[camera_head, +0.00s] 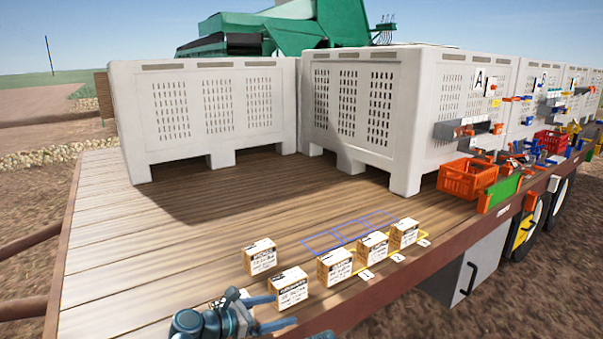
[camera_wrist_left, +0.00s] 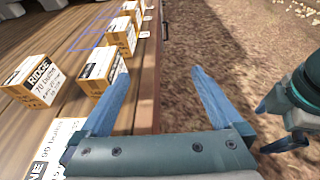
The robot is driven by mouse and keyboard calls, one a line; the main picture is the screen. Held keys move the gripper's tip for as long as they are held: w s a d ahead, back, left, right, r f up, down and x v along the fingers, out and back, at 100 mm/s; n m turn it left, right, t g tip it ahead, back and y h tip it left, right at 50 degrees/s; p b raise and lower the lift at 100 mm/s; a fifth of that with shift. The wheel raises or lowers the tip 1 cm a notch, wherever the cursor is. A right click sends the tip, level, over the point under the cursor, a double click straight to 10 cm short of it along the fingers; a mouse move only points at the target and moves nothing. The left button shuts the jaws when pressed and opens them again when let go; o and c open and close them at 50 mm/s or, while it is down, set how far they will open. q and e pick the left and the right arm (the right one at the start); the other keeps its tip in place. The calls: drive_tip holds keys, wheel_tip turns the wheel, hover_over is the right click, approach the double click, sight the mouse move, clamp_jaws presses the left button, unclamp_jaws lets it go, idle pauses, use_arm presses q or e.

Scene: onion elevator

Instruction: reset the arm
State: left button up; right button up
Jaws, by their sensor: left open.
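My left gripper (camera_head: 286,309) is open at the deck's front edge, with nothing between its fingers. In the head view its fingertips are beside a small labelled carton (camera_head: 289,289), overlapping its lower part; I cannot tell whether they touch. In the left wrist view the two blue fingers (camera_wrist_left: 160,72) are spread wide over the deck edge and the soil. Part of my right arm, with blue finger-like parts (camera_wrist_left: 270,125), shows at the right of that view. Its jaw state is unclear.
Several more cartons (camera_head: 259,257) stand on the wooden deck (camera_head: 130,240), some by blue and yellow marked outlines (camera_head: 350,232). Large white bins (camera_head: 200,105) stand behind. An orange crate (camera_head: 466,178) and clutter are at the right. The deck's left part is clear.

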use_arm(q)
drive_tip(key=w+a+n+t+y, duration=0.1)
drive_tip(key=w+a+n+t, duration=0.1)
drive_tip(key=a, duration=0.8)
drive_tip(key=shift+w+y, duration=0.4)
drive_tip(key=shift+w, duration=0.1)
drive_tip(key=shift+f, duration=0.15)
